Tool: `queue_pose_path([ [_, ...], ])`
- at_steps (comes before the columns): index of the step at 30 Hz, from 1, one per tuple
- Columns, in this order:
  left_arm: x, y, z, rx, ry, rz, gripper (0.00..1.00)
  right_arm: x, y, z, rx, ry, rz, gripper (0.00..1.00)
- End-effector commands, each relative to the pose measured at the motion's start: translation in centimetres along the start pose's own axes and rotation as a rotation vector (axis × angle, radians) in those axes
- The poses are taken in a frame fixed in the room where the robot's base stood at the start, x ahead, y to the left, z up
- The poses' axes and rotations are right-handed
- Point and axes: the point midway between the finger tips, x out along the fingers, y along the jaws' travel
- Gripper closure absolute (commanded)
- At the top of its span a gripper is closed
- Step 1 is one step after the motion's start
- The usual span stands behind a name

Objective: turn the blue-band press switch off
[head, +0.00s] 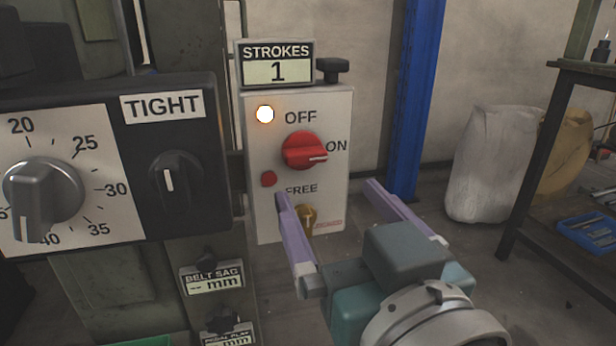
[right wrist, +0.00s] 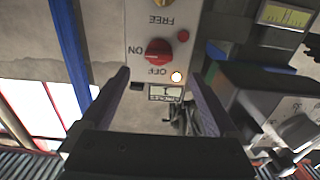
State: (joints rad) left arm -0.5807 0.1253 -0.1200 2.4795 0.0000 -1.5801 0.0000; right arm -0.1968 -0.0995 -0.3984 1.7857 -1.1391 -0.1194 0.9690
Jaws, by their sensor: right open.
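The red rotary switch (head: 304,151) sits on a pale panel (head: 262,215) with OFF, ON and FREE labels. Its white pointer mark faces ON. A lit lamp (head: 265,114) is beside OFF. My right gripper (head: 327,193) is open and empty, in front of the panel and below and right of the switch in the head view. Its left finger covers part of the panel near FREE. My left gripper is out of view.
A STROKES counter (head: 278,66) reading 1 tops the panel. A black-and-white dial box (head: 110,226) with a TIGHT knob juts out at the left. A brass key-like part (head: 305,218) is below FREE. A blue post (head: 412,100) and a dark table (head: 530,150) stand at right.

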Motion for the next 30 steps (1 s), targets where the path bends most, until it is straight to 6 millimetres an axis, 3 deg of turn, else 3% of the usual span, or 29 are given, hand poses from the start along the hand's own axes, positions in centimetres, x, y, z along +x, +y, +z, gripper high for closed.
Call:
queue_pose_path([
  [15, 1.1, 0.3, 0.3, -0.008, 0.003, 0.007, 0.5, 8.1, 0.1, 0.0, -0.001, 0.0, 0.003, 0.05],
  [21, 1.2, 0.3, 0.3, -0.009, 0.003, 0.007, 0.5, 9.2, 0.1, -0.1, 0.001, -0.001, 0.004, 0.05],
  [29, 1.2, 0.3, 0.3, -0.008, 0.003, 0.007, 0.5, 9.3, 0.2, -0.2, 0.0, -0.001, 0.004, 0.05],
  [30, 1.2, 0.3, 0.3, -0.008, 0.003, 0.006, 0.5, 9.3, 0.2, -0.2, 0.0, -0.001, 0.004, 0.09],
])
